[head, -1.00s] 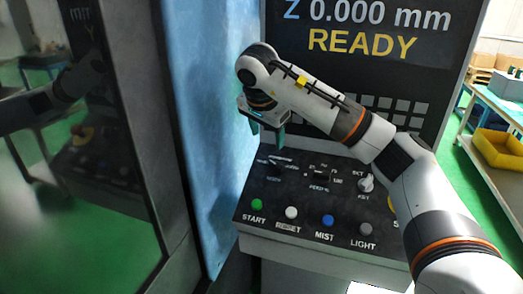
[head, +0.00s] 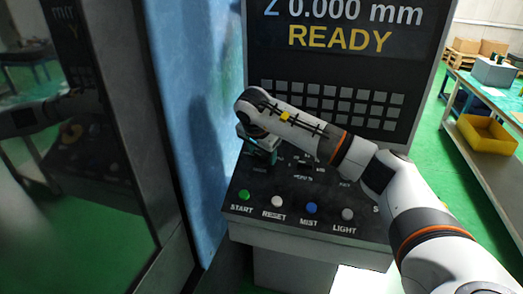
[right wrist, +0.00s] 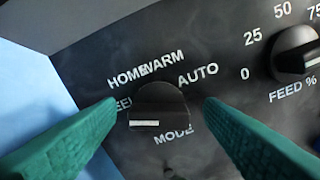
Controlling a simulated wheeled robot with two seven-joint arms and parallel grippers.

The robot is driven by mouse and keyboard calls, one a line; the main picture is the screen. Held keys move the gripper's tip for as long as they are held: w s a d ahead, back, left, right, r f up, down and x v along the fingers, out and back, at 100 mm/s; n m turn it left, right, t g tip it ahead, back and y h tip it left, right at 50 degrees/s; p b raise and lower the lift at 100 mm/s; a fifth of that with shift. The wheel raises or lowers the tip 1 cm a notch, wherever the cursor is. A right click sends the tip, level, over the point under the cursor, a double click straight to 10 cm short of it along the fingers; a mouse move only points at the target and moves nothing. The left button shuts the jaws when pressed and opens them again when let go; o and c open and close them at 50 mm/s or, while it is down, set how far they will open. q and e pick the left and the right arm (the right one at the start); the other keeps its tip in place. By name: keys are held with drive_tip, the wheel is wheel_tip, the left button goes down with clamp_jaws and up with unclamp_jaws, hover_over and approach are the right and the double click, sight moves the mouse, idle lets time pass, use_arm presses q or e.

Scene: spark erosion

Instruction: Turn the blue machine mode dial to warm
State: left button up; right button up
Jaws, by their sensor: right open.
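The mode dial (right wrist: 160,108) is a black knob on the dark panel in the right wrist view. Its white mark is at the lower left and points left, toward a label partly hidden by a finger. The words HOME, WARM (right wrist: 162,62) and AUTO (right wrist: 197,76) stand above it; HOME and WARM overlap. My right gripper (right wrist: 160,108) has its two green fingers open, one on each side of the dial, with gaps visible. In the head view my right gripper (head: 262,152) is low over the panel's upper left and hides the dial. My left gripper is not in view.
A feed dial (right wrist: 297,54) is close to the right. Along the panel's front are start (head: 244,195), reset (head: 278,201), mist (head: 311,208) and light (head: 347,214) buttons. The screen (head: 345,35) reads READY. A blue machine wall (head: 205,110) is close at left.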

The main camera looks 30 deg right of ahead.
drive_tip(key=shift+c, duration=0.3)
drive_tip(key=c, duration=0.9)
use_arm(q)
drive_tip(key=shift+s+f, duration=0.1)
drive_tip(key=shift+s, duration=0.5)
